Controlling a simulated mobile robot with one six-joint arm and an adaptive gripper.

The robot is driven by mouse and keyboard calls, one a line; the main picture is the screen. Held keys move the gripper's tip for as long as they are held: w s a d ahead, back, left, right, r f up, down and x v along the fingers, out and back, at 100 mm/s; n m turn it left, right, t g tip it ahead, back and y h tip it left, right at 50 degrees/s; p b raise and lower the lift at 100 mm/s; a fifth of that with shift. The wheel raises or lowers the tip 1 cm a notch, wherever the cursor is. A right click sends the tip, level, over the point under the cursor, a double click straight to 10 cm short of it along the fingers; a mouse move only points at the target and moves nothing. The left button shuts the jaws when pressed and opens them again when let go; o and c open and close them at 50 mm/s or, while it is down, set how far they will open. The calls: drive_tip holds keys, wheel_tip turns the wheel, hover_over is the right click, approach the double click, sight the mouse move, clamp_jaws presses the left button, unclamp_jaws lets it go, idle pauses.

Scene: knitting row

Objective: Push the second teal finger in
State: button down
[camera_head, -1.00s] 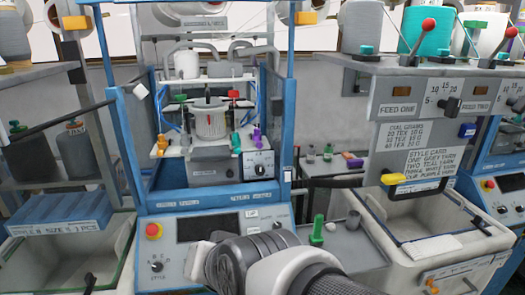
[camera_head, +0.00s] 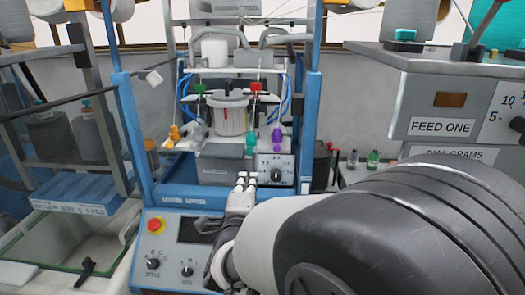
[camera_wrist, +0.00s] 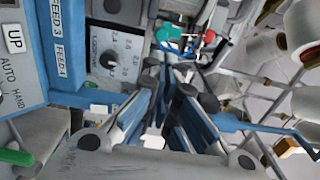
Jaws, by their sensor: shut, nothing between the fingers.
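My gripper (camera_head: 246,180) reaches toward the front of the knitting machine, its fingers closed and empty. Its tips are just below a teal finger piece (camera_head: 250,140) on the white shelf, with a visible gap. I cannot tell whether one or two teal pieces stand there. A purple piece (camera_head: 277,137) stands to the right of the teal one, and orange ones (camera_head: 174,132) stand at the left end. In the wrist view my gripper's fingers (camera_wrist: 172,78) point up the picture, toward a blurred teal part (camera_wrist: 168,36); finger tips and part overlap closely there.
A dial panel (camera_head: 276,168) sits below the shelf, close to my gripper; it also shows in the wrist view (camera_wrist: 115,50). Blue uprights (camera_head: 307,95) flank the machine. The grey feed unit (camera_head: 445,115) is at right, beside my arm. A control panel (camera_head: 180,250) lies below.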

approach(255, 147)
drive_tip(key=w, duration=0.2)
drive_tip(key=shift+w+b, duration=0.25)
drive_tip(key=shift+b, duration=0.05)
drive_tip(key=w+b, duration=0.1)
drive_tip(key=w, duration=0.2)
drive_tip(key=shift+w+d, duration=0.1)
drive_tip(key=shift+w, duration=0.1)
drive_tip(key=shift+r, duration=0.1)
drive_tip(key=shift+b, duration=0.3)
